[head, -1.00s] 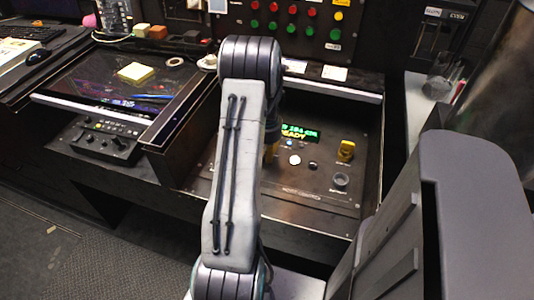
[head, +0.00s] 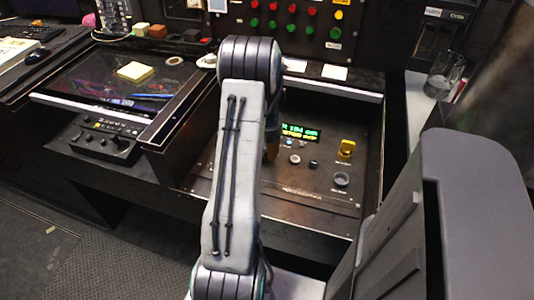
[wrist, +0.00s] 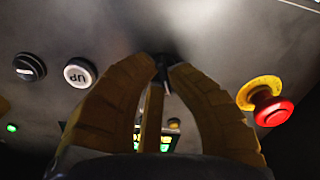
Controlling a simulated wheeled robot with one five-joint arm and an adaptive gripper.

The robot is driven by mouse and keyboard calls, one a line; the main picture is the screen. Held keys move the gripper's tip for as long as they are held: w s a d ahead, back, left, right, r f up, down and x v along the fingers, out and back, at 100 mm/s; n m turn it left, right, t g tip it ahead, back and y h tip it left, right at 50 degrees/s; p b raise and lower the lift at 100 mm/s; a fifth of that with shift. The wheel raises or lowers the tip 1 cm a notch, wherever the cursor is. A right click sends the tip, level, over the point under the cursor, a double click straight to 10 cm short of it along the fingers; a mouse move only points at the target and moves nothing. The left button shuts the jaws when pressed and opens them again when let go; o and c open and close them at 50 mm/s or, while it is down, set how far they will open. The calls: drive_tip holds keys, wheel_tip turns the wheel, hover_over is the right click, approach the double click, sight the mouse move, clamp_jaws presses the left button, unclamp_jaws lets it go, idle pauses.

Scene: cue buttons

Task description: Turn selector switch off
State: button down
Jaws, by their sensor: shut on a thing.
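My gripper (wrist: 164,68) has yellow fingers that meet at their tips on a small dark piece against the panel in the wrist view. That piece appears to be the selector switch (wrist: 162,66); the tips hide most of it, and its pointing direction cannot be told. In the head view my arm hides the switch, and only part of my gripper (head: 271,152) shows beside it, low over the control panel (head: 240,185).
The head view shows a lit display (head: 300,132) and a yellow knob (head: 346,150) right of my gripper.

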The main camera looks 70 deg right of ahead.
drive_tip(key=shift+n, duration=2.1)
drive_tip(key=c, duration=1.2)
unclamp_jaws()
drive_tip(key=shift+d, duration=0.1)
wheel_tip(320, 180, up, 12)
